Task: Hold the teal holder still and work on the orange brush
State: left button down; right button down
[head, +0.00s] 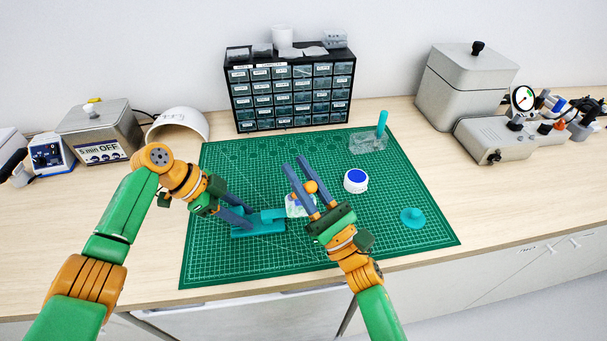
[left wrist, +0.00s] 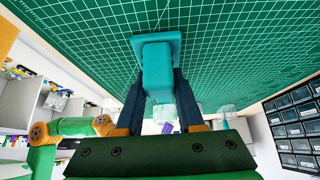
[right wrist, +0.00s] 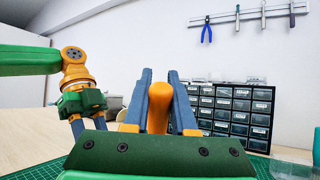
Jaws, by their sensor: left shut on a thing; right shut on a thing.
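The teal holder (head: 262,229) lies on the green cutting mat, left of its middle. My left gripper (head: 243,220) is shut on the holder; the left wrist view shows the teal block (left wrist: 158,75) between its fingers. My right gripper (head: 299,165) is shut on the orange brush (head: 310,187), above the mat and right of the holder. In the right wrist view the rounded orange end (right wrist: 159,100) stands up between the two fingers. The rest of the brush is hidden by the gripper.
A clear, pale item (head: 297,209) sits beside the holder, partly behind my right gripper. A blue-capped white jar (head: 355,181), a teal knobbed disc (head: 413,219) and a clear block with a teal stick (head: 368,142) are on the mat (head: 330,255). A drawer cabinet (head: 290,95) stands behind.

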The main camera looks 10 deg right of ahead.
jog(key=d, duration=0.6)
jog(key=shift+a+f, duration=0.1)
jog(key=shift+a, duration=3.4)
notch_tip(320, 180, up, 8)
